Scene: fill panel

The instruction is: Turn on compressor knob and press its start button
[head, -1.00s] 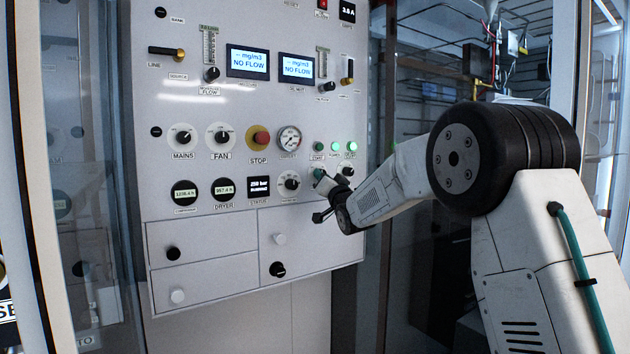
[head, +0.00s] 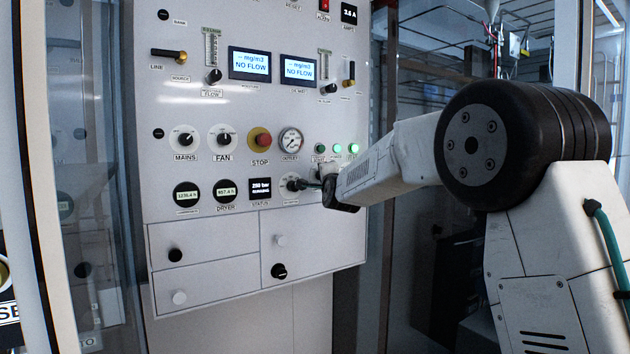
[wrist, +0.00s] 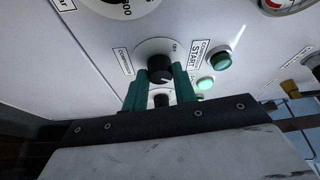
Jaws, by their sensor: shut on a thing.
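The compressor knob (wrist: 160,68) is black on a round white dial. In the wrist view it sits between the teal fingers of my gripper (wrist: 161,78), which are shut on its sides. In the head view the knob (head: 293,184) is at the panel's lower right, with my gripper (head: 308,185) reaching it from the right.
A red STOP button (head: 260,139) and an outlet gauge (head: 291,141) are up and left. The status display (head: 260,188) shows 250 bar. Drawers (head: 205,248) lie below.

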